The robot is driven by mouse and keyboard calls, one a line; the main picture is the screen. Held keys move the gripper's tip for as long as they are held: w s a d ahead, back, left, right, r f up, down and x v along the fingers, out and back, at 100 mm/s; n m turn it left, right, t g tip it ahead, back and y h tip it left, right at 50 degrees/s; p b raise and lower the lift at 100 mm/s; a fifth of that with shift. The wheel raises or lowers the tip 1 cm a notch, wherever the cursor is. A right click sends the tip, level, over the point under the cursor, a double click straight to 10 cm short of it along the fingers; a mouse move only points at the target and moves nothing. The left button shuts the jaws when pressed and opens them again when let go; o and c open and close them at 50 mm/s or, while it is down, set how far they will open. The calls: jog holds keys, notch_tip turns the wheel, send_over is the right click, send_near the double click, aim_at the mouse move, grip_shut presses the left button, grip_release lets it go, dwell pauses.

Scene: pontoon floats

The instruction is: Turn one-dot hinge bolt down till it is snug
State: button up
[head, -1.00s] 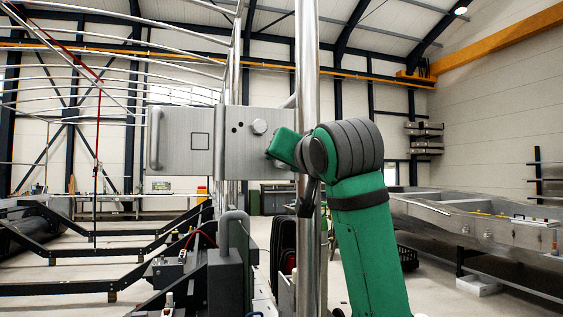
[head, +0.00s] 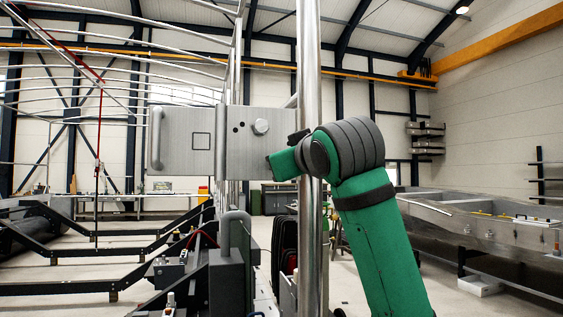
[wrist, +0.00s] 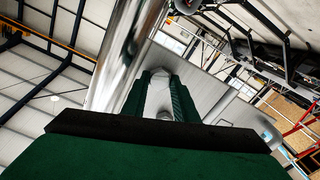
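A brushed metal hinge plate (head: 222,150) stands at the middle left in the head view. A round bolt head (head: 261,127) sticks out near its upper right, with two dark dots to its left. I cannot make out a bolt with a single dot; the lower right of the plate is partly behind my gripper (head: 272,165). In the wrist view my gripper's green fingers (wrist: 160,82) stand apart in front of the plate. A small round head (wrist: 224,123) shows beyond the right finger.
A shiny upright pole (head: 309,80) stands close beside my gripper, right of the plate. A bar handle (head: 156,138) is on the plate's left part. Dark frames (head: 90,247) lie at lower left. A metal pontoon hull (head: 470,215) stands at right, away from my arm.

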jog(key=shift+c, duration=0.6)
jog(key=shift+m, duration=6)
jog(key=shift+w+f+m, duration=0.1)
jog(key=shift+m, duration=5.9)
